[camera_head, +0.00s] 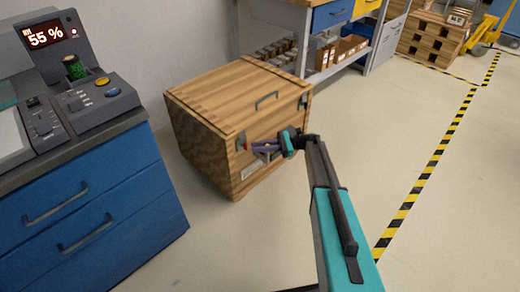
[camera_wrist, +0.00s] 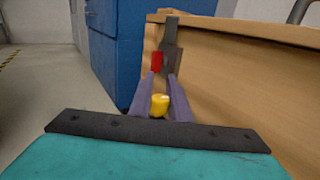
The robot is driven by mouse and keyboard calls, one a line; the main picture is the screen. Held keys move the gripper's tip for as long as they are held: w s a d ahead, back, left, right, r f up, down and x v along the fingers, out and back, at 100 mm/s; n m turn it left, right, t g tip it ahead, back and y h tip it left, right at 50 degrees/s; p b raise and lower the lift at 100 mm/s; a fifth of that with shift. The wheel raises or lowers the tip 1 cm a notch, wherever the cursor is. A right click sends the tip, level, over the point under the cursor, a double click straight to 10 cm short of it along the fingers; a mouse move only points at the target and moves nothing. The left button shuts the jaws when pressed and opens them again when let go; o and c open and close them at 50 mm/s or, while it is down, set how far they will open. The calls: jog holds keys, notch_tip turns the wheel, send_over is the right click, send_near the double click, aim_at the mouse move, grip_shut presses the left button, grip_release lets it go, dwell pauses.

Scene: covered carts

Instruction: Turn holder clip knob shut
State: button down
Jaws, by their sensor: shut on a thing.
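My gripper (camera_head: 257,148) reaches the front face of the wooden crate (camera_head: 210,90), near its left front corner. In the wrist view my fingers (camera_wrist: 161,85) are closed on either side of a yellow knob (camera_wrist: 159,106), which fills the gap between them. Just beyond the fingertips is a grey metal clip (camera_wrist: 172,45) with a red part (camera_wrist: 157,62) on its left, against the crate wall (camera_wrist: 230,75). The red part also shows small in the head view (camera_head: 244,146). The yellow knob is hidden there, and its turn angle cannot be told.
A shelf unit (camera_head: 350,45) is behind. Open floor (camera_head: 390,130) lies to the right, crossed by a black and yellow line (camera_head: 430,163).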

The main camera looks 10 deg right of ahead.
jog(key=shift+d+f+n+g+b, duration=0.15)
jog(key=shift+n+g+b, duration=0.9)
jog(key=shift+b, duration=1.75)
jog(key=shift+s+r+n+g+b, duration=0.25)
jog(key=shift+g+b, duration=0.6)
jog(key=shift+b, duration=0.5)
jog(key=c, duration=1.7)
grip_release()
jog(key=shift+o, duration=0.2)
jog(key=shift+s, duration=0.1)
jog(key=shift+r, duration=0.1)
